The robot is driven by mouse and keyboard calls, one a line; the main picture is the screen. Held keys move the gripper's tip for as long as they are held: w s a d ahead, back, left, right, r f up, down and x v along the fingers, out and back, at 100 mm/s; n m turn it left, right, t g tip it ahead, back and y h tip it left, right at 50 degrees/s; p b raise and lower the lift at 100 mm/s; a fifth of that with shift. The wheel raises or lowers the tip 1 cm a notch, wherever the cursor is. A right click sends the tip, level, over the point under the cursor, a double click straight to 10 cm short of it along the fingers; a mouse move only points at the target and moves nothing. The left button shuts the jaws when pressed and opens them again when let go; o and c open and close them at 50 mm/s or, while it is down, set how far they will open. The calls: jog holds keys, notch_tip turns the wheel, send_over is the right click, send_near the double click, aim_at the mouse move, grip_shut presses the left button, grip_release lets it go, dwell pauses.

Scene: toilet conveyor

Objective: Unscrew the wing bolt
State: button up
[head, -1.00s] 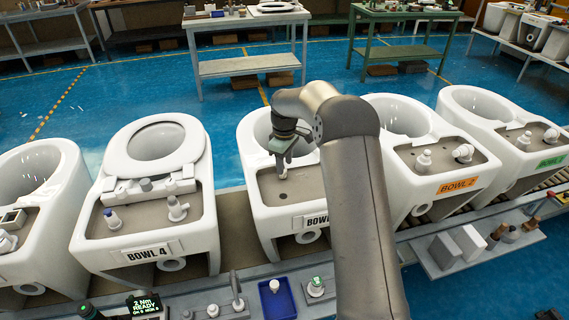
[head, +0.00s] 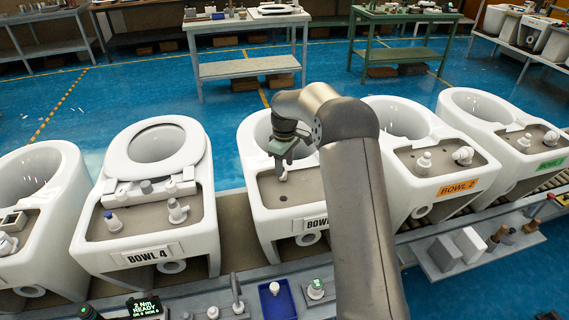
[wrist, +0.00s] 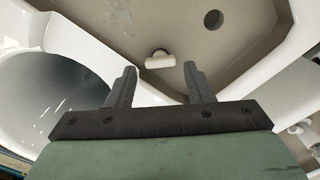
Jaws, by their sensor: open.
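The wing bolt (wrist: 160,61) is a small cream piece with a wide flat head. In the wrist view it stands on the grey-brown deck of the middle bowl, ahead of my fingertips and roughly between their lines. My gripper (wrist: 160,78) is open, with one dark finger on each side and nothing between them. In the head view my gripper (head: 281,175) is just above the deck of the middle bowl (head: 256,208). The bolt is not clear there, behind or under the fingers. Whether the fingers touch it cannot be told.
A round hole (wrist: 213,19) lies in the deck beyond the bolt. Bowl 4 (head: 143,240) stands left and Bowl 2 (head: 440,172) right, both with fittings on their decks. A blue tray (head: 277,300) with a white piece sits on the front ledge.

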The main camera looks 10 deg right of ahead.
jog(key=m, duration=0.4)
jog(key=shift+a+m, duration=0.1)
jog(key=shift+m, duration=0.2)
jog(key=m, duration=0.8)
jog(key=shift+a+m, duration=0.15)
jog(key=shift+m, duration=0.15)
jog(key=m, duration=0.4)
jog(key=shift+p, duration=0.35)
jog(key=shift+f+b, duration=1)
jog(key=shift+f, duration=0.8)
